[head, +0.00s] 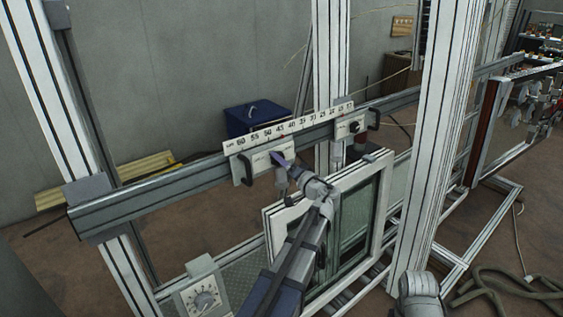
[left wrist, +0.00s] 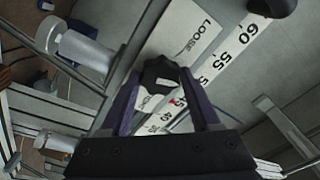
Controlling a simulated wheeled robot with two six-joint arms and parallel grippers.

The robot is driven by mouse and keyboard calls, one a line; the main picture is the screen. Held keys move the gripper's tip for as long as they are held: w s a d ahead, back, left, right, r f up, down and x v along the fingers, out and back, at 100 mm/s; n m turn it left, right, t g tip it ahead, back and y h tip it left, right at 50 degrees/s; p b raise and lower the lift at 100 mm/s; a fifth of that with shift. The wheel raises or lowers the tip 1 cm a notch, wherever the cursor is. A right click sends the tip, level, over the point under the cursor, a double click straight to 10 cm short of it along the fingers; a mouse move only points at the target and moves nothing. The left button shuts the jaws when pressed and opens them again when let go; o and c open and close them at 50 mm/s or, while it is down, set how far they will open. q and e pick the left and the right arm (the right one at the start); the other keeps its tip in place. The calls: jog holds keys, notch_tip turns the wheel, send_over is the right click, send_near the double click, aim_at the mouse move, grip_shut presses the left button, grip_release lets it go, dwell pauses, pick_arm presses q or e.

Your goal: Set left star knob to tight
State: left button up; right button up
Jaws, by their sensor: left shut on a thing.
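The left star knob (left wrist: 160,74) is black and sits on a pale carriage plate (head: 243,163) on the grey rail. My left gripper (head: 281,163) is at this plate, its two purple fingers on either side of the knob and shut on it. In the head view the gripper hides most of the knob. My right gripper is not in view.
A white number scale (head: 290,126) runs along the grey rail (head: 165,184). A second carriage with a dark knob (head: 353,127) is to the right. A white window frame (head: 378,215) stands below, close to my left arm. White posts (head: 440,140) rise at both sides.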

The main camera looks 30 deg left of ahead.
pick_arm(q)
jog(key=m, duration=0.5)
jog(key=shift+s+r+t+h+p, duration=0.1)
jog(key=shift+t+h+p, duration=0.2)
jog(key=shift+t+p, duration=0.1)
jog(key=m+p, duration=0.1)
jog(key=m, duration=0.4)
jog(key=shift+h, duration=0.4)
jog(key=shift+m+h+p, duration=0.5)
jog(key=shift+m+p, duration=0.55)
jog(key=shift+m, duration=3.35)
jog(key=o, duration=1.4)
jog(key=shift+c, duration=0.2)
